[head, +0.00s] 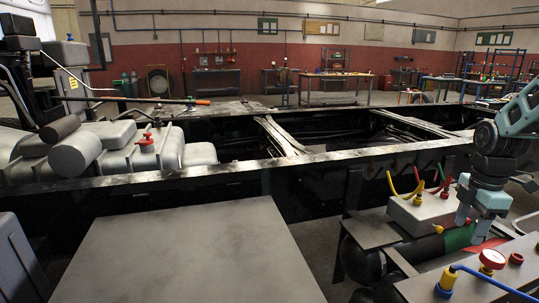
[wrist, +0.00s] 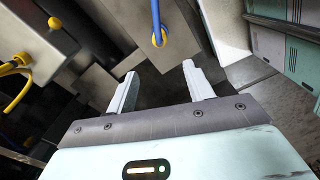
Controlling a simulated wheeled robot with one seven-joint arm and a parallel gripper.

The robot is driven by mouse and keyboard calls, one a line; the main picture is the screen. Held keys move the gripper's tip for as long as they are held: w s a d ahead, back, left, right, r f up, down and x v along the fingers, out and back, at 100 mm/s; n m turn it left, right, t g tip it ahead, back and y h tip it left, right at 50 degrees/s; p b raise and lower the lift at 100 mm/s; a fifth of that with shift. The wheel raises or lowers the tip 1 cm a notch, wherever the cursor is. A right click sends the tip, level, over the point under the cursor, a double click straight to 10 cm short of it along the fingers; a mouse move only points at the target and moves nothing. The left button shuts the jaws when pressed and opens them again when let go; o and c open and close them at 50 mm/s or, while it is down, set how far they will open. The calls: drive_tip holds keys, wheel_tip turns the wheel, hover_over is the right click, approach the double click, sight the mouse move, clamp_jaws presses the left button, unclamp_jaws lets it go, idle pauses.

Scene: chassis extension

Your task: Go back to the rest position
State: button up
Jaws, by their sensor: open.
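My gripper (head: 466,218) hangs at the right of the head view, pointing down beside a grey box (head: 425,205) with coloured hoses. In the wrist view my gripper (wrist: 160,85) is open, its two pale fingers apart with nothing between them. The fingertips point towards a dark gap near grey metal surfaces. My arm comes in from the right edge of the head view.
A red-rimmed gauge (head: 491,260) and a yellow fitting with a blue hose (head: 448,280) stand close below my gripper. A black chassis frame (head: 300,163) crosses the scene. A flat grey surface (head: 190,255) lies bare at the front. Workbenches stand far back.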

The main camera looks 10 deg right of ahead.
drive_tip(key=s+a+r+m+p, duration=0.1)
drive_tip(key=a+r+m+p, duration=0.2)
drive_tip(key=a, duration=2.3)
drive_tip(key=s+a+r+m, duration=0.3)
drive_tip(key=s+a, duration=1.1)
drive_tip(key=s, duration=0.2)
drive_tip(key=shift+a+m+y+p, duration=0.15)
drive_tip(key=shift+m+y+p, duration=0.15)
drive_tip(key=shift+m, duration=0.1)
drive_tip(key=shift+r, duration=0.1)
drive_tip(key=shift+c, duration=0.3)
